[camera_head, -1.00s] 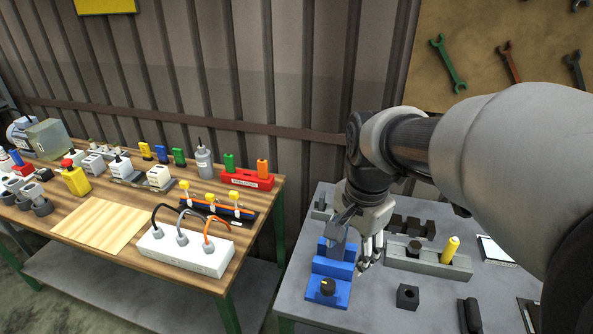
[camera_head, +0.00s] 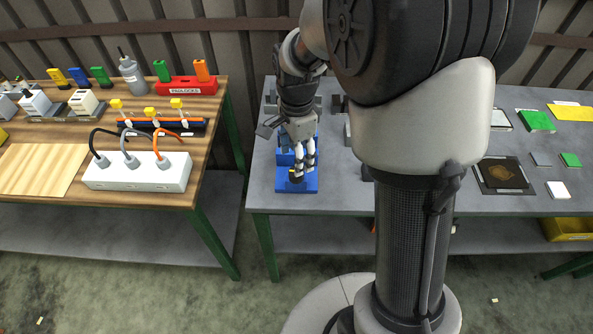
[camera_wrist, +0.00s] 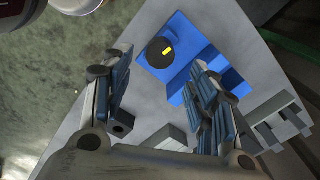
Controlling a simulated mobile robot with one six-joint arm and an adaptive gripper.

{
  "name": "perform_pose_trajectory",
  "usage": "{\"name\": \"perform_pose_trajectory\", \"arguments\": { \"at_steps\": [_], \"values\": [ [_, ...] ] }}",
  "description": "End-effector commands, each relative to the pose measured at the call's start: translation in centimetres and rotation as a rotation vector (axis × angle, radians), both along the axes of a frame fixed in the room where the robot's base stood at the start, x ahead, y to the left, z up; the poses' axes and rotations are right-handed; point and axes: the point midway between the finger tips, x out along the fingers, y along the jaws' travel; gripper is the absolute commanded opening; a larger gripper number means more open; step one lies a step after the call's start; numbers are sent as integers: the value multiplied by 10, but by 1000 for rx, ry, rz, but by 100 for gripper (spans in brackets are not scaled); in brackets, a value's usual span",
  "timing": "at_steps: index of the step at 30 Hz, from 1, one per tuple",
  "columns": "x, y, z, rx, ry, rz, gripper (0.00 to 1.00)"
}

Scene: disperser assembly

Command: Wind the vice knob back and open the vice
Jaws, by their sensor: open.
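The blue vice (camera_head: 312,186) sits near the front left edge of the grey table. Its round black knob (camera_head: 294,175) is partly covered by my gripper (camera_head: 303,170) in the head view. In the wrist view the knob (camera_wrist: 160,53), with a yellow mark on top, lies on the blue vice (camera_wrist: 181,30) beyond my gripper (camera_wrist: 160,62). The fingers are spread apart, one to each side of the knob's line. They hold nothing, and I cannot tell whether either touches the knob. My right finger hides part of the vice body and its jaws.
The wooden table (camera_head: 62,197) with a white socket block (camera_head: 140,172) stands to the left, across a gap. In the wrist view, a dark block (camera_wrist: 122,123) and a grey stepped holder (camera_wrist: 278,122) lie near the fingers. My arm hides the grey table's middle.

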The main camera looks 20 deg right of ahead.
Motion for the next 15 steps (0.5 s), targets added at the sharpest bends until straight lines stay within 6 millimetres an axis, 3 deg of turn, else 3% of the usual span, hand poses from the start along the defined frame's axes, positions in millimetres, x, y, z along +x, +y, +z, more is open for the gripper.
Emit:
{"name": "perform_pose_trajectory", "arguments": {
  "at_steps": [1,6,15],
  "values": [
    [-1,0,-15,0,4,0,53],
    [0,0,-42,0,2,1,53],
    [0,0,-59,0,0,1,53]
  ]
}}
